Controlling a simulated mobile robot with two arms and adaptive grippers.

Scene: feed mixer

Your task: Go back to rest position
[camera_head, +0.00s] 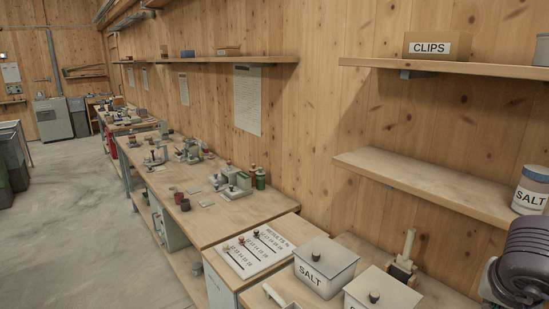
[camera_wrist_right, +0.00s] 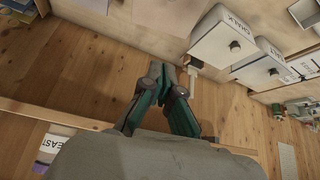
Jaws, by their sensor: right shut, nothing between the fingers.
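My right gripper (camera_wrist_right: 160,75) shows in the right wrist view. Its two dark teal fingers come together at the tips, shut with nothing between them. It hangs in front of the wooden wall, beside a white lidded box marked CHALK (camera_wrist_right: 222,42). A small pale upright piece (camera_wrist_right: 193,65) shows just right of the fingertips; I cannot tell if it touches them. In the head view only a dark, rounded part of my right arm shows at the right edge, without the gripper. My left gripper is in neither view.
A wooden shelf (camera_head: 430,182) carries a SALT jar (camera_head: 531,190) close to my right arm. A CLIPS box (camera_head: 437,46) sits above. The concrete floor (camera_head: 75,220) at left is clear.

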